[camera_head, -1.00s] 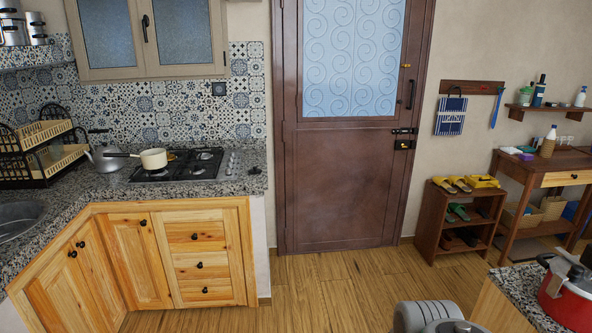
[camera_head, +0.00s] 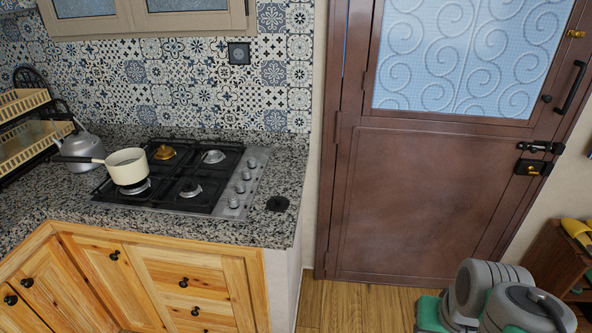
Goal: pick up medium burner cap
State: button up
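A small flat black disc (camera_head: 278,203) lies on the granite counter, just right of the stove near the counter's right end. It looks like the burner cap. The gas stove (camera_head: 190,206) has black grates, and its burners show as a yellowish one (camera_head: 164,152) at the back left, a silver one (camera_head: 213,156) at the back right and another (camera_head: 190,189) at the front right. Grey and green links of my arm show at the lower right, but my gripper is not in view.
A cream pot (camera_head: 127,167) stands on the front left burner, its handle pointing left. A metal kettle (camera_head: 80,148) and a dish rack (camera_head: 28,140) are farther left. The counter around the disc is clear. A brown door (camera_head: 420,200) is right of the counter.

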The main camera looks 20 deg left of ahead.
aim_at(276, 204)
jog(key=i, duration=1.5)
jog(key=u, duration=3.5)
jog(key=i, duration=0.5)
jog(key=u, duration=0.1)
